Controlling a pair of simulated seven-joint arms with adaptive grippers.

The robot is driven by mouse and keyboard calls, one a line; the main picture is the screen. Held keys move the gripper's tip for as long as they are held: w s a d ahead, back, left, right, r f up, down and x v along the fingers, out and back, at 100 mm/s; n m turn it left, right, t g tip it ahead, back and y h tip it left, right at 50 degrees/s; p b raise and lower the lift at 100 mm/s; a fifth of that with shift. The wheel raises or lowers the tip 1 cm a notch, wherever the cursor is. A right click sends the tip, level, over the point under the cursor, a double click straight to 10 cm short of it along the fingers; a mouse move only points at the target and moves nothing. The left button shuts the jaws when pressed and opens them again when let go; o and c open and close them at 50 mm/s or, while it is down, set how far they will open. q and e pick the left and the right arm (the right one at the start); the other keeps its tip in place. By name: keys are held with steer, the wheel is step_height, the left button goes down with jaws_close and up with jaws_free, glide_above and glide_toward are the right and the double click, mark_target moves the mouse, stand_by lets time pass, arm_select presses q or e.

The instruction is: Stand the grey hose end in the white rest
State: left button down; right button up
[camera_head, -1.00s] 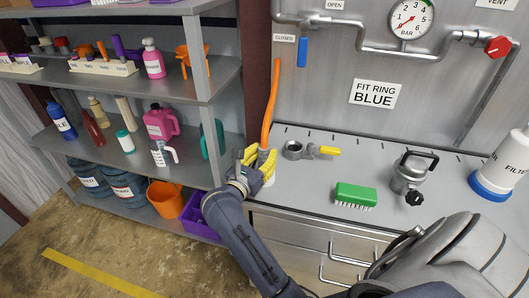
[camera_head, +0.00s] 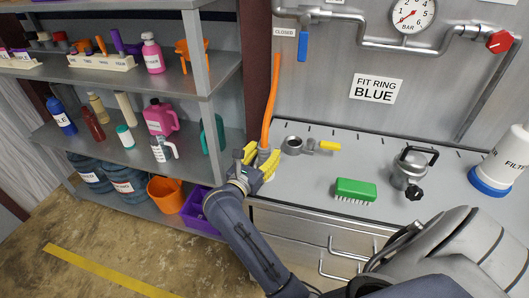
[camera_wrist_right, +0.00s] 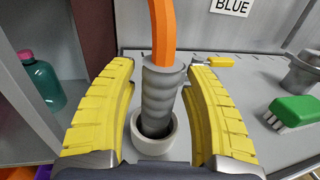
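The grey ribbed hose end (camera_wrist_right: 162,98) sits with its lower end inside the white rest (camera_wrist_right: 168,145), close to upright. The orange hose (camera_head: 271,100) rises from its top. My right gripper (camera_wrist_right: 163,75) is open, with its yellow fingers on either side of the hose end. A gap shows at the left finger; at the right finger I cannot tell whether it touches. In the head view the right gripper (camera_head: 261,160) partly covers the hose end (camera_head: 264,155) and mostly hides the rest. My left gripper is not in view.
A shelf rack (camera_head: 207,90) with bottles stands close on the left.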

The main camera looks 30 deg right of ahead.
steer(key=shift+o, duration=0.7)
step_height(320, 180, up, 10)
steer(key=shift+f, duration=0.1)
stand_by(0.4)
